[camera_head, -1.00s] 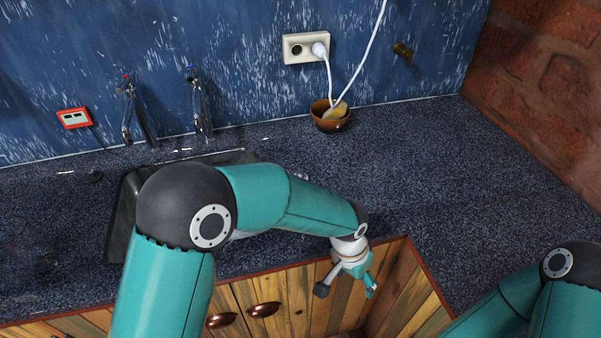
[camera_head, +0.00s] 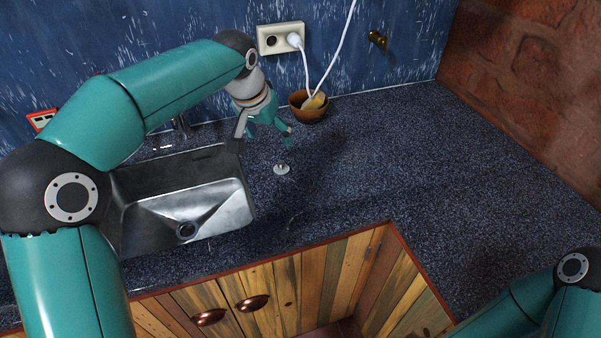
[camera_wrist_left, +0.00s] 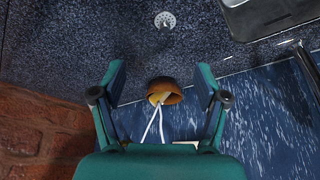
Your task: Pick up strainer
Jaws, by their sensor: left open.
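The strainer (camera_head: 282,169) is a small, pale metal disc with a little knob, lying on the dark speckled counter just right of the sink. In the left wrist view the strainer (camera_wrist_left: 164,20) shows its holes near the top middle, beyond the fingertips. My left gripper (camera_head: 263,144) is open and empty above the counter, behind the strainer and apart from it. Its spread fingers also show in the left wrist view (camera_wrist_left: 160,77). My right arm enters at the lower right of the head view, but its gripper is outside the picture.
The metal sink (camera_head: 214,204) is left of the strainer. A brown bowl (camera_head: 309,115) with something yellowish inside stands near the wall, with a white cable running to the socket (camera_head: 281,40). The counter to the right is clear up to the brick wall (camera_head: 538,95).

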